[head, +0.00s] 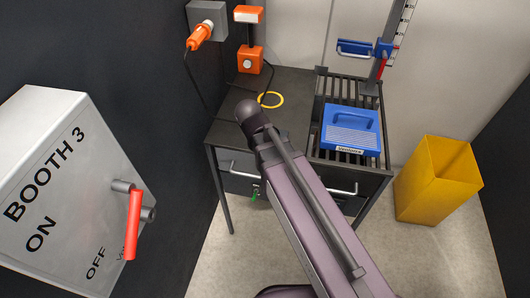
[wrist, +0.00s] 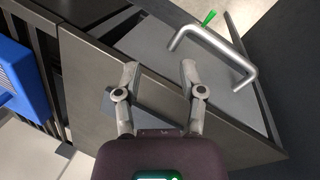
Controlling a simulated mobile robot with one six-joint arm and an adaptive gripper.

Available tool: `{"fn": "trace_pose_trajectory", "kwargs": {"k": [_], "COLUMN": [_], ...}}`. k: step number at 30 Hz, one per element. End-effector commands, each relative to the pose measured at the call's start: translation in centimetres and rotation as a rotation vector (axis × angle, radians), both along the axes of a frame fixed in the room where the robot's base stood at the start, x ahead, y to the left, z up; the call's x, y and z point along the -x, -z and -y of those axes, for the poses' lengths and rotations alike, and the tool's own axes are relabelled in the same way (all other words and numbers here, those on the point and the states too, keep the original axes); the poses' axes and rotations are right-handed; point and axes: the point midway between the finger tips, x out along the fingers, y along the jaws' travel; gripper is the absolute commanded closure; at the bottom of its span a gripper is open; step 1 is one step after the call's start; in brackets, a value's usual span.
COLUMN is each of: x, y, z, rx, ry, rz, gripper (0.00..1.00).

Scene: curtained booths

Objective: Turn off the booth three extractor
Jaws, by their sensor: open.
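A light grey switch box (head: 75,185) marked BOOTH 3, ON and OFF is on the dark wall at the left of the head view. Its red lever (head: 132,228) hangs down, beside the OFF lettering. A word below the lever is partly hidden. My gripper (wrist: 160,72) shows in the wrist view, open and empty, with its two fingers apart over the dark bench's front corner. A silver drawer handle (wrist: 212,52) is beyond the right finger. My gripper is not visible in the head view, where my arm crosses the bench. The switch box is not in the wrist view.
The dark bench (head: 290,85) holds a yellow ring (head: 270,99), an orange tool (head: 249,60) and a blue tray-like block (head: 350,130). A green tag (head: 254,195) hangs at the drawer. A yellow bin (head: 437,180) stands right. Floor between wall and bench is clear.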

Motion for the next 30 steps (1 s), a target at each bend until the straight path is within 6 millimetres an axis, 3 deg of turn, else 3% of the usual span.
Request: {"fn": "trace_pose_trajectory", "kwargs": {"k": [9, 14, 23, 30], "x": [0.1, 0.0, -0.1, -0.4], "y": [0.0, -0.3, -2.9, -7.4], "z": [-0.2, -0.1, 1.8, 5.1], "rx": [-0.001, -0.002, -0.029, -0.082], "ry": [-0.003, -0.001, 0.029, 0.086], "rz": [0.0, 0.0, -0.002, -0.001], "gripper": [0.51, 0.99, 1.0, 1.0]}}
